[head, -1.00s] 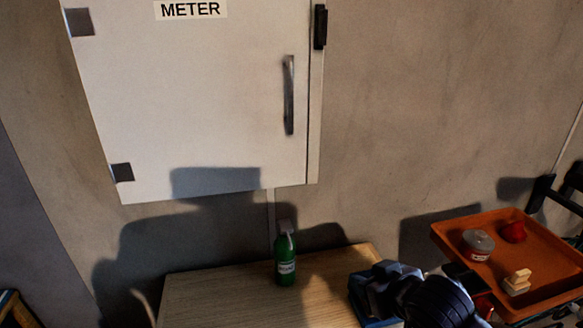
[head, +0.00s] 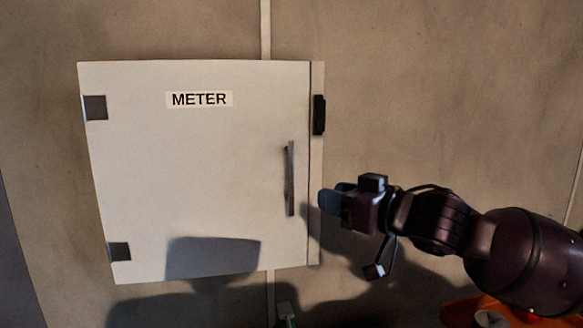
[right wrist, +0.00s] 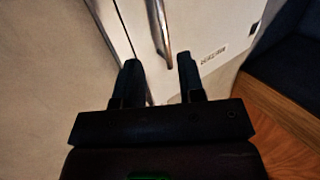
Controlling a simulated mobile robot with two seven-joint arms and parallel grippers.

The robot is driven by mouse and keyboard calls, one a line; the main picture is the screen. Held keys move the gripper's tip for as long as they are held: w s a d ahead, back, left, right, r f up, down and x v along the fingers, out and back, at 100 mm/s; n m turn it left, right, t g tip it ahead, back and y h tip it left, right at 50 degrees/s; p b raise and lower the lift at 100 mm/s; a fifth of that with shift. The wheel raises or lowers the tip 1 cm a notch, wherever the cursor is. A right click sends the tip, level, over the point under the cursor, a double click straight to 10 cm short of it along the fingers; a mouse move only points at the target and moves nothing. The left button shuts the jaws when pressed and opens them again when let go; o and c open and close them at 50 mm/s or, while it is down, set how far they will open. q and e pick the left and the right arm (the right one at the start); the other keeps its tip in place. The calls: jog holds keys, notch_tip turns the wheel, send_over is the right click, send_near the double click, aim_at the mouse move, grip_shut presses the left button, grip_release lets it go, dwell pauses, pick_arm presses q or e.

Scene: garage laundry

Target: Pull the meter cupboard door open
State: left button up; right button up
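The white meter cupboard (head: 200,165) hangs on the wall, and its door looks shut. An upright metal handle (head: 290,180) is near the door's right edge; dark hinges (head: 96,107) are on the left. My right gripper (head: 331,196) is just right of the handle in the head view, pointing left at about the height of its lower half. In the right wrist view, its two fingers (right wrist: 157,68) are spread apart. The handle (right wrist: 160,35) shows beyond and between the fingertips; the fingers are not closed on it.
A black block (head: 319,114) sits on the cupboard's right edge, above the handle's height. Part of an orange tray (head: 462,311) is at the lower right.

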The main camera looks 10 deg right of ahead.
aim_at(293, 167)
jog(key=shift+y, duration=0.4)
jog(key=w+a+r, duration=0.1)
jog(key=w+a, duration=0.1)
jog(key=w, duration=0.1)
jog(key=w+a+r+p, duration=0.1)
jog(key=w+a, duration=0.1)
jog(key=w, duration=0.1)
jog(key=w+a+r+p, duration=0.1)
jog(key=w+a, duration=0.1)
jog(key=w, duration=0.1)
jog(key=shift+r, duration=0.25)
grip_shut()
